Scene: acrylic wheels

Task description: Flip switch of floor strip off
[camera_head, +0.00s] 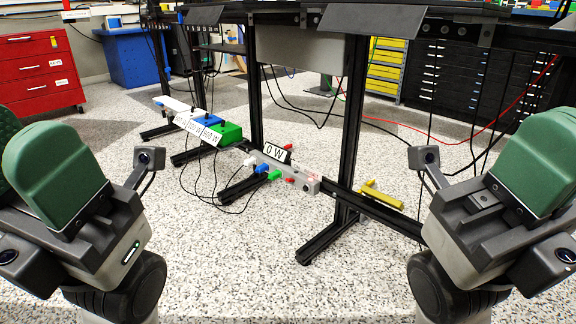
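The floor strip (303,184) is a light grey power strip, mounted low along the dark beam between the table legs, in the middle of the head view. White, blue, green and red plugs or pieces show along it. A white sign reading "0 W" (275,152) stands at its back. A small reddish spot shows near its right end; the switch is too small to make out or to tell its position. My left arm is at the left edge and my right arm at the right edge, both far from the strip.
Blue, white and green boxes with watt labels (206,130) sit left of the strip. Table legs (350,140) and hanging cables surround the strip. The speckled floor (240,270) in front is clear.

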